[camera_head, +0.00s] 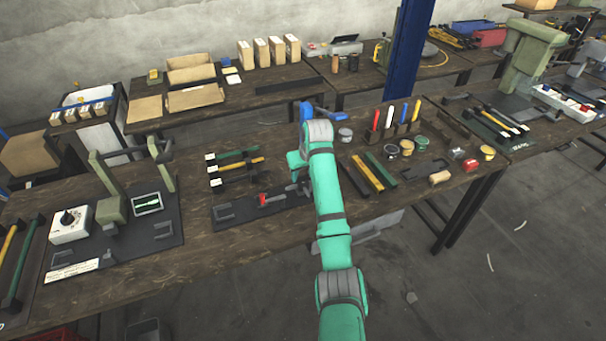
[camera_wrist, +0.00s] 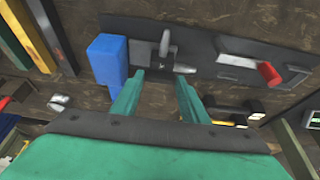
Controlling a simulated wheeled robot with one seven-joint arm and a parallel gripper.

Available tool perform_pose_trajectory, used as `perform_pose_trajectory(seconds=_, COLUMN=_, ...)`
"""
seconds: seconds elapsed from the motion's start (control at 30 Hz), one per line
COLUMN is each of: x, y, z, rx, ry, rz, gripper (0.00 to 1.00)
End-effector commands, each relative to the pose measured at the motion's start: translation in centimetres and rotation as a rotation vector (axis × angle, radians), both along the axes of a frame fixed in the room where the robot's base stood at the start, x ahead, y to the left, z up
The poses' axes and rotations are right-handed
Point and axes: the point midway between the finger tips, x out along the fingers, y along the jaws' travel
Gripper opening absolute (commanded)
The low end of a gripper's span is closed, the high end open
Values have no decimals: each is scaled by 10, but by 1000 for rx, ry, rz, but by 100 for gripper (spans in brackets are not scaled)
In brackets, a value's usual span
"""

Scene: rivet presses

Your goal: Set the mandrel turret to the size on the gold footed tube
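The mandrel turret appears to be the grey metal piece with stubby pins (camera_wrist: 165,45) on a dark plate (camera_wrist: 205,40), beside a blue block (camera_wrist: 107,62). My gripper (camera_wrist: 160,76) is open and empty, its fingertips apart just short of the turret. Another gold bar (camera_head: 10,242) is at the far left. No size is readable.
A red-ended handle (camera_wrist: 268,73) is on the same plate. A green press (camera_head: 112,208) with a small display (camera_head: 147,203) and a white dial box (camera_head: 70,225) stands left. Gold and green bars (camera_head: 368,172), small tins and colored upright tools (camera_head: 390,115) are right.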

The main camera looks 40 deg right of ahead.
Motion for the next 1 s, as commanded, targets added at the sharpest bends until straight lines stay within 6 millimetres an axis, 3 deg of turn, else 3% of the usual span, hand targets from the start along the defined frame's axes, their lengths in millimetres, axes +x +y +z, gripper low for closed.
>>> perform_pose_trajectory(seconds=0.03, x=0, y=0, z=0, rx=0, ry=0, rz=0, gripper=28)
perform_pose_trajectory(seconds=0.1, x=0, y=0, z=0, rx=0, ry=0, rz=0, gripper=15)
perform_pose_trajectory(seconds=0.57, x=1, y=2, z=0, rx=2, ry=1, rz=-92, gripper=15)
perform_pose_trajectory(seconds=1.0, x=3, y=5, z=0, rx=1, ry=0, rz=-466, gripper=15)
